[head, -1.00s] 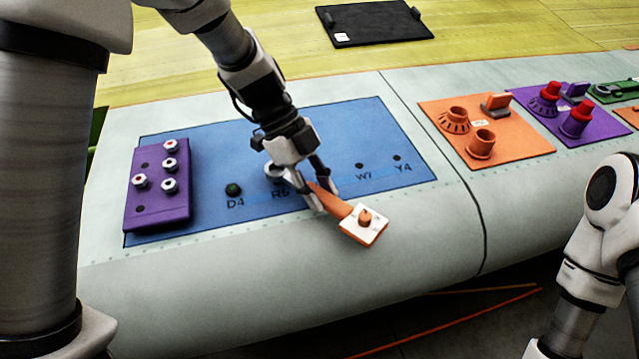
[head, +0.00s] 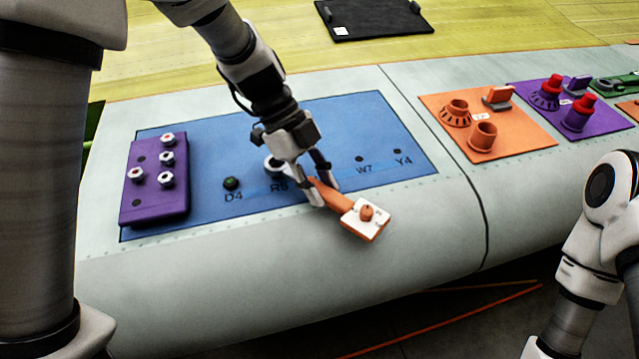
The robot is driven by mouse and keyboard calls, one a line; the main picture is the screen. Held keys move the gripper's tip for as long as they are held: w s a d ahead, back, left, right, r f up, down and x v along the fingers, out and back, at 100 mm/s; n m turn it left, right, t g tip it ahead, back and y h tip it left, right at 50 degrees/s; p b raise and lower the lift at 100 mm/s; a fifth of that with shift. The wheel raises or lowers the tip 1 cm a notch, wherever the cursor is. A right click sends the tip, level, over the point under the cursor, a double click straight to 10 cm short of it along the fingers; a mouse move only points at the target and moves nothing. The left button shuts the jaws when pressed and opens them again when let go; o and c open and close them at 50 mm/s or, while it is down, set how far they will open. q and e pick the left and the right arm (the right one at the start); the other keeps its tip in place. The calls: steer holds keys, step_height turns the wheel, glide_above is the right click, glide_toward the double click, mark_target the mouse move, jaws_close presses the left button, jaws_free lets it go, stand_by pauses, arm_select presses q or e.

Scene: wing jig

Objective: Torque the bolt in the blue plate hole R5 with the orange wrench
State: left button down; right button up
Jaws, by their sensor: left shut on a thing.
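The blue plate (head: 225,140) lies on the grey wing surface, with holes labelled D4, R5, W7 and Y4. A ring-shaped silvery part (head: 273,165) shows at hole R5, partly hidden behind my left gripper. My left gripper (head: 324,193) is shut on the orange wrench (head: 333,197), over the plate's front edge just right of R5. The wrench's square white-faced end with an orange knob (head: 366,213) points toward the front right. Whether its other end sits on the bolt is hidden. My right arm shows at the right edge; its gripper is out of view.
A purple block (head: 155,195) with several bolts stands on the plate's left end. A dark green bolt (head: 231,183) sits at D4. Orange (head: 520,142) and purple (head: 601,130) plates with raised fittings lie at right. A black tray (head: 375,30) lies behind.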

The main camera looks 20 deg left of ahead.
mark_target(304, 223)
arm_select(q)
steer(key=shift+f+b, duration=0.35)
steer(key=shift+f, duration=0.25)
steer(key=shift+s+a+f+m+g+y+b, duration=0.15)
steer(key=shift+s+a+m+g+b, duration=0.15)
steer(key=shift+s+m, duration=0.3)
steer(key=shift+s+a+r+m+g+y+b, duration=0.1)
steer(key=shift+s+a+m+g+y+b, duration=0.2)
steer(key=shift+m, duration=0.4)
steer(key=shift+s, duration=0.1)
steer(key=shift+s+a+f+m+g+y, duration=0.2)
steer(key=shift+s+a+m+g, duration=0.2)
steer(key=shift+m, duration=0.2)
steer(key=shift+s+a+f+m+g+y, duration=0.15)
steer(key=shift+s+a+m+g, duration=0.2)
steer(key=shift+m, duration=0.25)
steer(key=shift+s+d, duration=0.1)
